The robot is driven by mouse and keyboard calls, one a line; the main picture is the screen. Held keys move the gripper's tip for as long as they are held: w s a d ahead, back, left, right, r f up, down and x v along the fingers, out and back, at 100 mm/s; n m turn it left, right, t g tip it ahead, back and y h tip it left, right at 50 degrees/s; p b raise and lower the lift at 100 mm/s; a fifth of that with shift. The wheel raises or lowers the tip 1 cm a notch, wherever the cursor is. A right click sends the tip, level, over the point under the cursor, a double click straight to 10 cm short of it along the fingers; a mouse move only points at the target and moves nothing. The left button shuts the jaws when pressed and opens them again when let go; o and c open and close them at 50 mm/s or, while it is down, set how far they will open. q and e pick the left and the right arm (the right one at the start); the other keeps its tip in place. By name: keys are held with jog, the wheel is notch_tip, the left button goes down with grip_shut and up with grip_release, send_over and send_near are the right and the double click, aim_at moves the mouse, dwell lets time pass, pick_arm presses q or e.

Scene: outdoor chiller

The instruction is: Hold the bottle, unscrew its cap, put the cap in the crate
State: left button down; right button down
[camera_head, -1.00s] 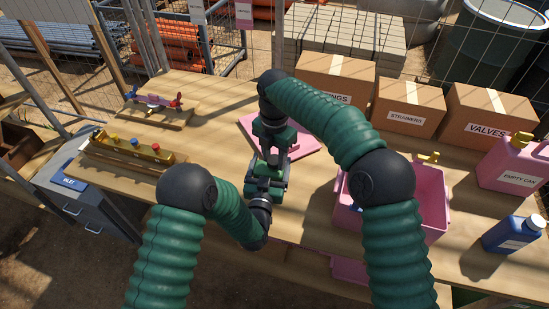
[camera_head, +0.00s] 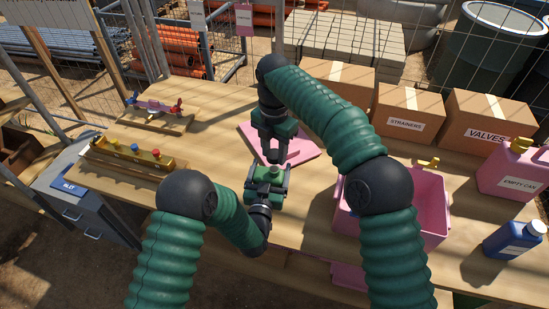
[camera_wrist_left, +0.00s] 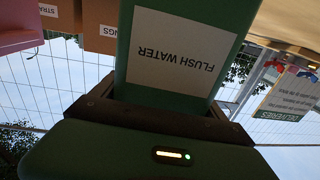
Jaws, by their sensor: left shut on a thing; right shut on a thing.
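My left gripper (camera_head: 266,188) is shut on a green bottle (camera_head: 264,174) and holds it upright over the table. In the left wrist view the bottle (camera_wrist_left: 175,50) fills the middle, with a white "FLUSH WATER" label upside down in the picture. My right gripper (camera_head: 273,158) points down just above the bottle's top and is shut; the cap itself is hidden between its fingers. A small pale spot shows at the bottle's top, too small to make out. The pink crate (camera_head: 431,205) stands to the right, partly hidden behind my right arm.
A pink mat (camera_head: 302,150) lies behind the bottle. Cardboard boxes (camera_head: 410,112), a pink can (camera_head: 510,172) and a blue bottle (camera_head: 513,238) stand at the right.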

jog(key=shift+r, duration=0.25)
pick_arm(q)
grip_release()
pick_arm(e)
notch_tip(320, 180, down, 2)
jog(key=shift+f+b, duration=0.1)
jog(key=shift+b, duration=0.95)
pick_arm(q)
jog(key=v, duration=1.1)
jog(key=shift+s, duration=0.35)
